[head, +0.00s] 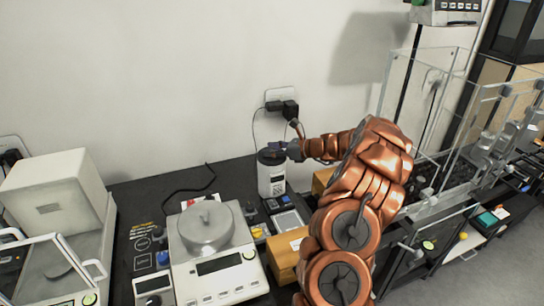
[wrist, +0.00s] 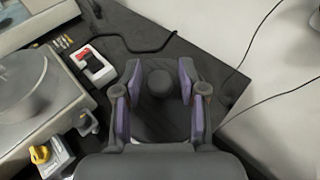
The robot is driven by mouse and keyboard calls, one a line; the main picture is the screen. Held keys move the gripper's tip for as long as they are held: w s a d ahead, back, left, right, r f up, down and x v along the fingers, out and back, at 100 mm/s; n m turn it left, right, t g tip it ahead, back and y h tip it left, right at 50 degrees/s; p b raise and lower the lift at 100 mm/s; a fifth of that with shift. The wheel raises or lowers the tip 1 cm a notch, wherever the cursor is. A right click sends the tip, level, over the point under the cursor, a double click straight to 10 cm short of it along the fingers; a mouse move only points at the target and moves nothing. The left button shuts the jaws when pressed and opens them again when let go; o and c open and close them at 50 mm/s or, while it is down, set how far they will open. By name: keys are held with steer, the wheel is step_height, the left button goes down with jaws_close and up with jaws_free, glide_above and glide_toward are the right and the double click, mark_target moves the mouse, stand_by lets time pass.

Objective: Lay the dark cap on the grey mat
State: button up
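The dark cap (head: 270,158) sits on top of a white container (head: 271,181) at the back of the dark table in the head view. My gripper (head: 279,149) is at the cap's height, over the container. In the wrist view a dark round knob (wrist: 160,83), which looks like part of the cap, lies between the two fingers of my gripper (wrist: 160,88). The purple pads stand apart on either side, with a gap to the knob. I cannot make out the grey mat for certain in either view.
A balance with a round metal pan (head: 206,228) stands left of the container. A larger white instrument (head: 57,205) is at far left. Orange-yellow boxes (head: 286,254) and small devices crowd the right. A black cable (head: 192,190) lies behind, by the wall.

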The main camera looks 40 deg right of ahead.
jaws_close()
